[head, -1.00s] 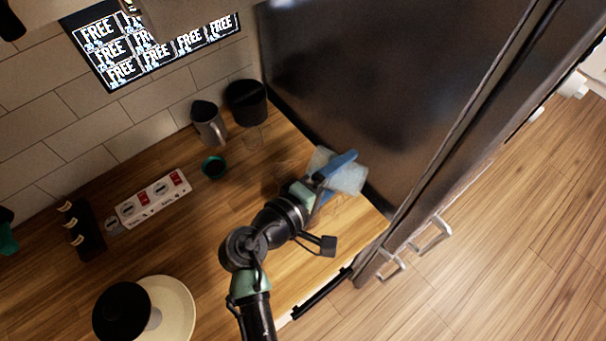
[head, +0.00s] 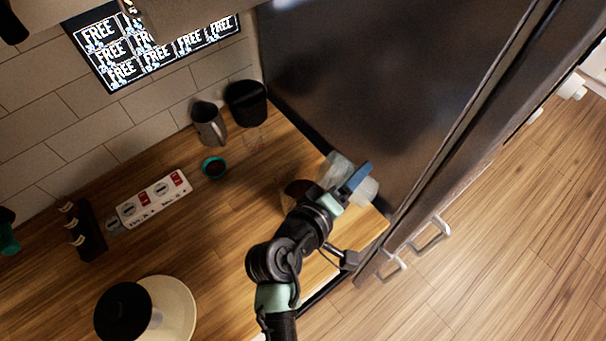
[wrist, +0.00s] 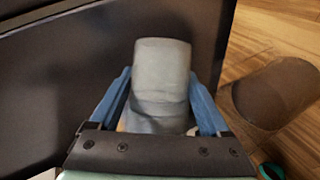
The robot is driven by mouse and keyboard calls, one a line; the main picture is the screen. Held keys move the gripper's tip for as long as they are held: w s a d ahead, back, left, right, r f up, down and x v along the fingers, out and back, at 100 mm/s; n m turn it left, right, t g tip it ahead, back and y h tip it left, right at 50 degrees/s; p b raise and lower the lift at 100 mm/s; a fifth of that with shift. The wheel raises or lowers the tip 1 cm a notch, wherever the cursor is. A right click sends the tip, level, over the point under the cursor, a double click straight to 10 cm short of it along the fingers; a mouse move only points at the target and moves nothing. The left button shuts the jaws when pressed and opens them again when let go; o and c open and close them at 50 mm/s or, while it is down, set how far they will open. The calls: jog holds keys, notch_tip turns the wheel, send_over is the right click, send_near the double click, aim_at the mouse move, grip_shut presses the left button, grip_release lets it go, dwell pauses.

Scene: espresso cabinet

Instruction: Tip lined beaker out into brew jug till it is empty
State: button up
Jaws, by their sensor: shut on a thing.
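My gripper (head: 348,187) has blue fingers and is shut on a clear, pale beaker (head: 336,170) beside the dark cabinet side. In the wrist view the beaker (wrist: 161,80) sits between the two fingers (wrist: 160,100). It looks tilted over; its contents cannot be made out. A see-through vessel with a brownish tint, apparently the brew jug (wrist: 277,92), stands on the wood right of the beaker in the wrist view. In the head view a dark brown patch of it (head: 297,188) shows left of my gripper, partly hidden by my arm.
A tall dark panel (head: 360,80) rises close behind the gripper. A grey pitcher (head: 208,124), black container (head: 246,102), faint clear glass (head: 254,139) and teal-rimmed cup (head: 214,167) stand at the back. A labelled strip (head: 153,198) lies left. The counter's front middle is clear.

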aim_at(370, 203)
jog(key=shift+f+m+y+b, duration=0.2)
jog(key=shift+m+y+b, duration=0.1)
jog(key=shift+m+b, duration=0.15)
jog(key=shift+m+y, duration=0.25)
jog(key=shift+y, duration=0.05)
jog(key=shift+r+m+p, duration=0.35)
jog(key=shift+m+p, duration=0.05)
jog(key=shift+p, duration=0.25)
jog(key=shift+d+r+m+t+y+p, duration=0.1)
jog(key=shift+r+m+t+y+p, duration=0.2)
jog(key=shift+m+t+y+p, duration=0.25)
jog(key=shift+s+d+r+m+y+p, duration=0.3)
jog(key=shift+d+m+y+p, duration=0.3)
jog(key=shift+p, duration=0.35)
jog(key=shift+d+f+m+y, duration=0.1)
jog(key=shift+f+m+y, duration=0.15)
jog(key=shift+f, duration=0.15)
jog(key=shift+s+d+f+m+t+y, duration=0.25)
jog(key=shift+d+f+m+t+y, duration=0.25)
jog(key=shift+f+m+t, duration=0.1)
jog(key=shift+s+d+f+m+t+y+b, duration=0.25)
jog(key=shift+d+f+m+y+b, duration=0.2)
jog(key=shift+m+b, duration=0.4)
jog(key=shift+y+b, duration=0.25)
jog(key=shift+b, duration=0.1)
